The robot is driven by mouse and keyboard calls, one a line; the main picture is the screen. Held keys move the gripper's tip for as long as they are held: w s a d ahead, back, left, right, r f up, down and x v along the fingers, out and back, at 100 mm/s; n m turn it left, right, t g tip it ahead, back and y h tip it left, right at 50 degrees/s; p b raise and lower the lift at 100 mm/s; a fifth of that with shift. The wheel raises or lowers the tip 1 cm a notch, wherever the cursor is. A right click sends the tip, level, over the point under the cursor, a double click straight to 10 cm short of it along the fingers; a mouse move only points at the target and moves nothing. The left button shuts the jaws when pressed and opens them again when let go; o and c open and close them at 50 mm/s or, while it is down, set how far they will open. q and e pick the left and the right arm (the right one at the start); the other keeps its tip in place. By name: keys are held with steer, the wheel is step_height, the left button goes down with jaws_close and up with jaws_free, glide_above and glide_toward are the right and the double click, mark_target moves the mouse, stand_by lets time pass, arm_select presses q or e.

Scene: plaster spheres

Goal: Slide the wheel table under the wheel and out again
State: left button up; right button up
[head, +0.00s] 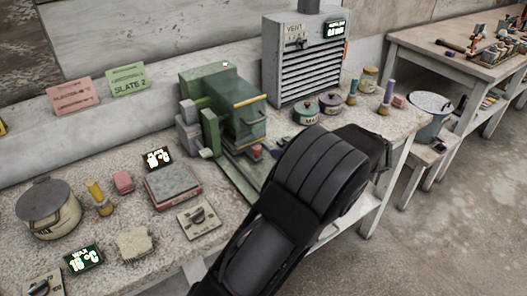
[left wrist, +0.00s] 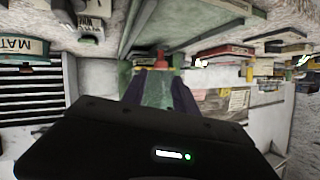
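A green machine (head: 232,108) with a yellow bar stands at the back of the bench. Green rails (head: 234,172) run forward from its foot, with a small red knob (head: 256,152) near them. I cannot clearly make out the wheel or its table. My left arm covers the ground right of the rails, and its fingers are hidden in the head view. In the left wrist view, my left gripper (left wrist: 160,74) has dark fingers on either side of a green strip. The red knob (left wrist: 160,59) shows at their tips; I cannot tell whether they touch it. My right gripper is not in view.
A grey vent box (head: 305,62) and lidded pots (head: 306,112) stand right of the machine. A pink-grey block (head: 172,184), a dial plate (head: 199,217) and a large lidded pot (head: 48,208) lie to the left. The bench's front edge runs below my arm.

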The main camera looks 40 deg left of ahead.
arm_select(q)
steer(key=n, duration=0.2)
steer(key=shift+r+n, duration=0.1)
steer(key=shift+n, duration=0.3)
steer(key=shift+s+a, duration=0.1)
steer(key=p+x, duration=0.1)
steer(key=x, duration=0.6)
steer(key=shift+a, duration=0.35)
jaws_close()
stand_by(1.0)
